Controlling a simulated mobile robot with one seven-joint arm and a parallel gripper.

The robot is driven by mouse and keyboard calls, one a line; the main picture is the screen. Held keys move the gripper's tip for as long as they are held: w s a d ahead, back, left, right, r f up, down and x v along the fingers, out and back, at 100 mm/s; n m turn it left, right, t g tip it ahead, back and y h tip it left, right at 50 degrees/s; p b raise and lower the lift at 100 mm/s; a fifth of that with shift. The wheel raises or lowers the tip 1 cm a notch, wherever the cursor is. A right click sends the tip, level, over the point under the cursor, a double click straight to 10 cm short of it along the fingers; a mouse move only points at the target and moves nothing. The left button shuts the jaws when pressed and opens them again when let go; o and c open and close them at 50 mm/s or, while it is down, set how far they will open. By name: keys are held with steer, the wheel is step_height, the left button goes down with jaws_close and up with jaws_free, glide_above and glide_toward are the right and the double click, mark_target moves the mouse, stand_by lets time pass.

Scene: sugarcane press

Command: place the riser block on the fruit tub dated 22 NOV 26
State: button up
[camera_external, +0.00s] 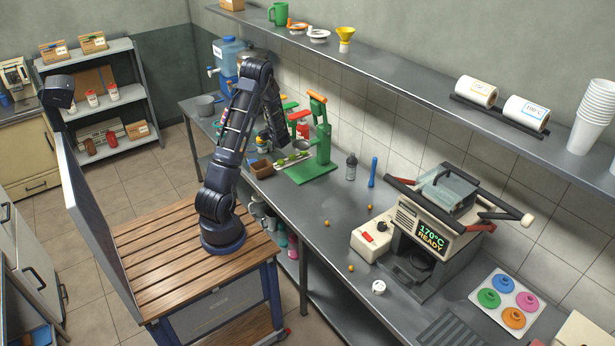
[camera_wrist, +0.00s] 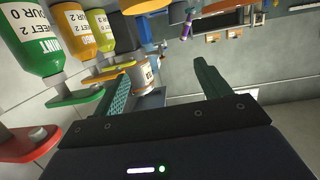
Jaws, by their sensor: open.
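My gripper (camera_wrist: 163,70) is open in the wrist view, with its two teal-padded fingers apart and nothing held between them. In the external view the arm bends over the back of the counter, and its end is beside the green press, with the fingers hard to make out. A pale tub-like container (camera_wrist: 145,76) with a small printed label shows beyond the left finger, partly hidden by it. Its print is too small to read, so I cannot tell a date. I cannot clearly identify the riser block in either view; a small brown box (camera_external: 262,168) sits left of the green press.
Labelled green (camera_wrist: 38,45), yellow (camera_wrist: 75,30) and orange bottles crowd the wrist view's left side. The green press (camera_external: 318,150) stands close to the arm's end. A hot machine (camera_external: 440,228) reads 170°C READY. A long shelf (camera_external: 400,85) overhangs the counter.

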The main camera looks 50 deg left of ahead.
steer(key=w+d+r+m+t+h, duration=0.4)
steer(key=w+d+r+t+h, duration=0.3)
steer(key=d+r, duration=0.55)
steer(key=s+d+r+m+t+h, duration=0.15)
steer(key=d+r, duration=0.25)
steer(key=d, duration=0.4)
steer(key=s+d+r+m+h, duration=0.2)
steer(key=d+r+m+h, duration=0.1)
steer(key=d, duration=0.6)
steer(key=s+d+r+m+t+h, duration=0.1)
steer(key=s+d+r+m+h, duration=0.2)
steer(key=d, duration=0.5)
steer(key=s+d+r+m+g, duration=0.1)
steer(key=s+d, duration=0.4)
steer(key=s, duration=0.8)
steer(key=s+d+r+m+g+h, duration=0.1)
steer(key=s+d+m+g, duration=0.3)
steer(key=s, duration=1)
steer(key=shift+d+r+m+g, duration=0.2)
steer(key=shift+d+m+g, duration=0.2)
steer(key=shift+d, duration=0.55)
